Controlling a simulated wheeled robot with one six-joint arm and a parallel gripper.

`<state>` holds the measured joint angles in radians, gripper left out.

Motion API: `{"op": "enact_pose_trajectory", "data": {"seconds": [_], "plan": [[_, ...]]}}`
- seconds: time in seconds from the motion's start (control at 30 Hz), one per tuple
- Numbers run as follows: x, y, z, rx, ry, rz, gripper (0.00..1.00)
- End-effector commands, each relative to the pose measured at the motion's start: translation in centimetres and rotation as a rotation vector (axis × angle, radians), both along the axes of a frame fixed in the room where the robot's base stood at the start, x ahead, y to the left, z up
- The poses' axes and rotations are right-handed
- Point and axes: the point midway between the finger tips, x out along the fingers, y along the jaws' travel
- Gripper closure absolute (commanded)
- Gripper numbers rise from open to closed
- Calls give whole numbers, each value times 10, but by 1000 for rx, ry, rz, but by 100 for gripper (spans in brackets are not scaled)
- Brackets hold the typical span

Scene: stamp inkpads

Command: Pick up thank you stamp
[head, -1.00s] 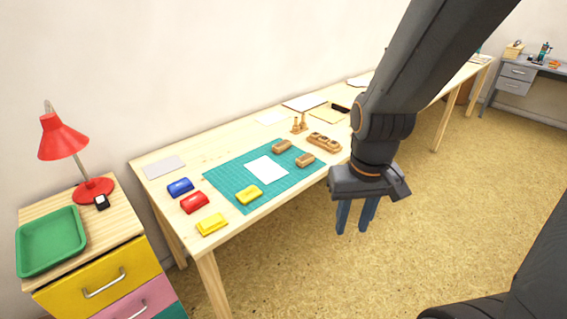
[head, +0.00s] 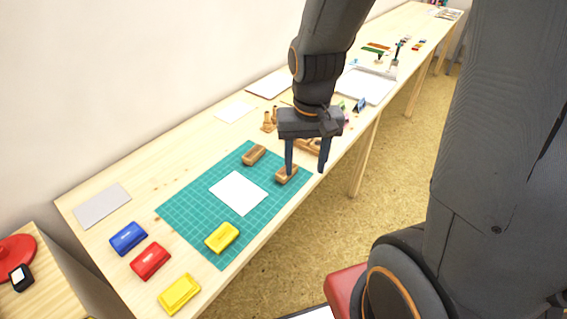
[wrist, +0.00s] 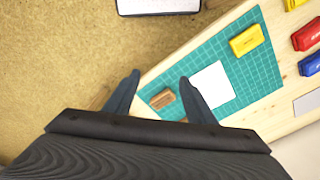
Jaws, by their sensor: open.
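Two brown wooden stamps lie on the teal cutting mat (head: 185,208), the nearer stamp (head: 281,178) and the farther stamp (head: 253,155). I cannot read which is the thank you stamp. My gripper (head: 306,170) points down, open and empty, at the right end of the mat. Its left finger overlaps the nearer stamp in the head view; contact cannot be told. In the wrist view, a brown stamp (wrist: 162,99) shows between the fingers of my gripper (wrist: 160,76), and a white sheet (wrist: 214,83) lies beside it.
A yellow inkpad (head: 222,237) is on the mat. Blue (head: 128,238), red (head: 150,261) and another yellow inkpad (head: 179,294) lie left of it. A wooden rack (head: 308,147) stands behind my gripper, partly hidden. The table's front edge is close by.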

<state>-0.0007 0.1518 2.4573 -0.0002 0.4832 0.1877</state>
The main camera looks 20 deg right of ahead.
Motion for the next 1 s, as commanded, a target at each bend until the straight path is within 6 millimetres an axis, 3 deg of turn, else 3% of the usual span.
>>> {"op": "enact_pose_trajectory", "data": {"seconds": [0.2,0.43,0.6,1.0], "plan": [[70,0,-23,12,29,-366,50],[119,0,-53,17,44,-666,50],[131,-1,-65,18,48,-757,50],[132,0,-96,18,48,-765,50]]}}
